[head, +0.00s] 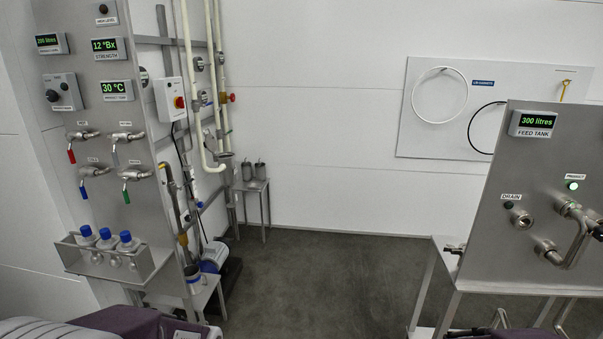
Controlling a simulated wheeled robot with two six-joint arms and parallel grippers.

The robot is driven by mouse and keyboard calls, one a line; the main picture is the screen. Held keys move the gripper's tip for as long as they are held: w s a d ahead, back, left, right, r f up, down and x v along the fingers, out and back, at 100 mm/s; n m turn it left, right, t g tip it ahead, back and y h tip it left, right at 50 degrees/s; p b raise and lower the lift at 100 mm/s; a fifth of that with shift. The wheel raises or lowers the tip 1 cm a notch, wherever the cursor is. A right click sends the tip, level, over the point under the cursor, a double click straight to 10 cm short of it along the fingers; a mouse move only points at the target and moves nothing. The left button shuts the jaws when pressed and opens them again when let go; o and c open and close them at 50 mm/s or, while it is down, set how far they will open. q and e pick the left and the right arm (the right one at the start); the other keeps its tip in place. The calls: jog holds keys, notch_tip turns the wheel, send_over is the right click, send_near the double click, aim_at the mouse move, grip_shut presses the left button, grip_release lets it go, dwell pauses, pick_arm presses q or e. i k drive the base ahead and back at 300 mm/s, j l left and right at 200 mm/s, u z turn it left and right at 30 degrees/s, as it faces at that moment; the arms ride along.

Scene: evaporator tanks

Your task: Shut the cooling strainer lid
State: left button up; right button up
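I cannot pick out the cooling strainer or its lid for certain in the head view. Pipework with small fittings (224,155) runs down beside the left panel, and its parts are too small to tell apart. Two small steel cylinders (247,171) stand on a little side table behind it; I cannot tell what they are. Neither of my grippers is in view. Only purple and grey parts, probably mine, show along the bottom edge.
A steel panel (105,75) with displays and coloured-handle valves stands at left, with a rack of blue-capped bottles (105,262) below. A blue pump (214,256) sits low beside it. The feed tank panel (540,200) stands right. Dark floor (325,275) between is clear.

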aim_at(210, 141)
jog(key=i, duration=0.6)
jog(key=i+u, duration=0.15)
jog(key=i, duration=1)
jog(key=i+l+u, duration=0.15)
jog(key=i, duration=0.4)
jog(key=i+l, duration=0.1)
jog(key=i, duration=0.5)
jog(key=i+l+u, duration=0.15)
jog(key=i, duration=0.4)
jog(key=i+u, duration=0.15)
jog(key=i, duration=0.45)
jog(key=i+l+u, duration=0.1)
jog(key=i, duration=0.45)
jog(key=i+l+u, duration=0.15)
jog(key=i, duration=0.45)
